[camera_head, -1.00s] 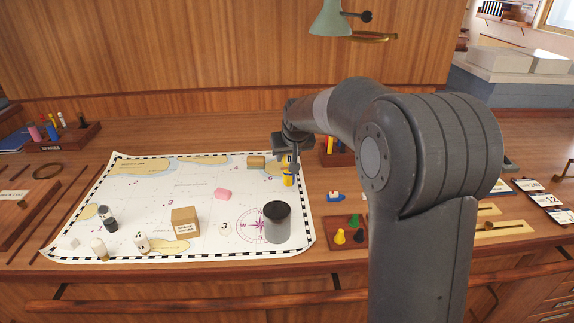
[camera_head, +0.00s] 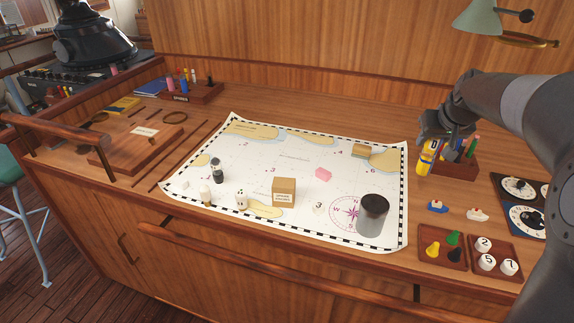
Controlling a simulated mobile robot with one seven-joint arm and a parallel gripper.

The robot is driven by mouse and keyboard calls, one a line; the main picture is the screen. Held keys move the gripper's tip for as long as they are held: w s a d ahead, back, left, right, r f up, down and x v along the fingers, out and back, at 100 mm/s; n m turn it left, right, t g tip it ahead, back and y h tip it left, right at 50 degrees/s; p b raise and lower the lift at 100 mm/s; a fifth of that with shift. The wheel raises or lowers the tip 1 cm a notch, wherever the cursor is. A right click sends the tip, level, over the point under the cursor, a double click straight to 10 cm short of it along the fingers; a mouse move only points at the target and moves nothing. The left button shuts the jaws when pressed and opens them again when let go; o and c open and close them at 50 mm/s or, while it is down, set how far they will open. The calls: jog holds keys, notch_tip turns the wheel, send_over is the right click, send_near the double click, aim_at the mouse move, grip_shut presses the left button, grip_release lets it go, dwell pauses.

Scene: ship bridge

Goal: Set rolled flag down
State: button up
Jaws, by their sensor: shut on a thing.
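The rolled flag (camera_head: 426,161), a yellow roll with dark and white markings, is upright in my gripper (camera_head: 431,143). The gripper is shut on it, just right of the chart's upper right edge. The flag is in front of and left of a wooden rack (camera_head: 461,168) holding red and green rolls. I cannot tell whether the flag's lower end touches the table. My arm hides part of the rack and the table's right side.
The chart (camera_head: 255,165) carries a cardboard box (camera_head: 284,191), a dark-topped cylinder (camera_head: 373,215) and small pieces. Toy boats (camera_head: 437,207) and trays of pawns (camera_head: 443,246) and numbered discs (camera_head: 494,257) lie to its right. A SPARES rack (camera_head: 190,94) stands at the back left.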

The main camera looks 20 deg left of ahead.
jog(key=w+a+n+g+y, duration=0.1)
jog(key=w+a+n+y, duration=0.2)
jog(key=a, duration=2.8)
jog(key=a+f+n+h, duration=0.1)
jog(key=a+f, duration=1)
jog(key=a, duration=0.1)
jog(key=shift+s+a, duration=0.15)
jog(key=shift+f, duration=0.15)
jog(key=o, duration=1)
